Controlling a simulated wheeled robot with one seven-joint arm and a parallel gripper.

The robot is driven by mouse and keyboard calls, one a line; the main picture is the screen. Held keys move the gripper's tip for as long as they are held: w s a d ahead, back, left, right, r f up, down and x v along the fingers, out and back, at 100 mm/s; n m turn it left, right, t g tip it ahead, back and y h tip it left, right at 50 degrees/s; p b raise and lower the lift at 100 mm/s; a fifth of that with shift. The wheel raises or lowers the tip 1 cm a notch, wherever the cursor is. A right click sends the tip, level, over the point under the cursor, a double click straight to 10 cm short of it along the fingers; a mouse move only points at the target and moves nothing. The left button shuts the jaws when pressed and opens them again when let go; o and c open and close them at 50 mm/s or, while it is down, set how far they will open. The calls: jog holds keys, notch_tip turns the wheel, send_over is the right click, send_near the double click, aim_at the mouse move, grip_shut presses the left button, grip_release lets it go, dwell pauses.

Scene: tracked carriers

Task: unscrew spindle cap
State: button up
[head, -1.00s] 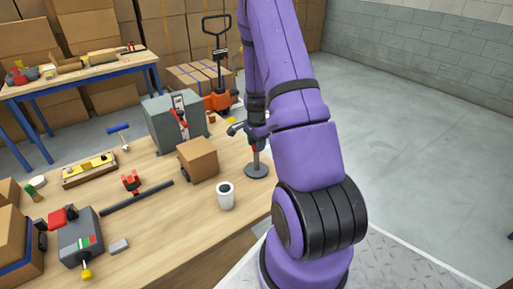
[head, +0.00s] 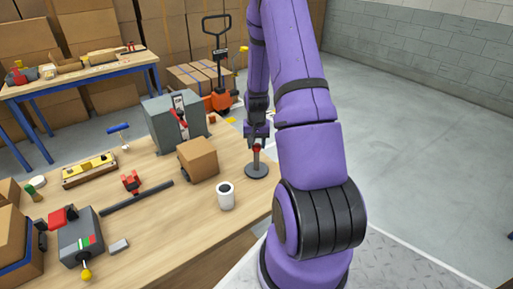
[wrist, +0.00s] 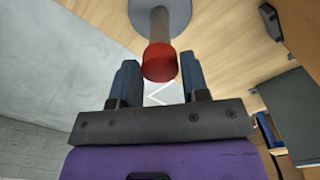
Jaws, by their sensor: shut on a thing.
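The red spindle cap (head: 257,149) sits on top of a grey upright spindle with a round base (head: 257,171) at the table's right edge. In the wrist view the cap (wrist: 160,64) is on the end of the spindle post (wrist: 159,25). My gripper (wrist: 161,75) has one dark finger on each side of the cap and is shut on it near the fingertips. In the head view my gripper (head: 257,138) is directly above the spindle, pointing down. The spindle stands upright.
A white cup (head: 225,196) and a cardboard box (head: 198,159) stand left of the spindle. A grey machine (head: 172,122) is behind the box. A dark bar (head: 137,198) and a grey box with a red part (head: 80,237) lie further left. Open floor lies to the right.

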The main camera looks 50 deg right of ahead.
jog(key=n, duration=0.8)
jog(key=shift+n, duration=0.3)
jog(key=shift+n, duration=0.4)
jog(key=n, duration=0.4)
jog(key=shift+n, duration=0.4)
jog(key=n, duration=0.4)
jog(key=o, duration=0.7)
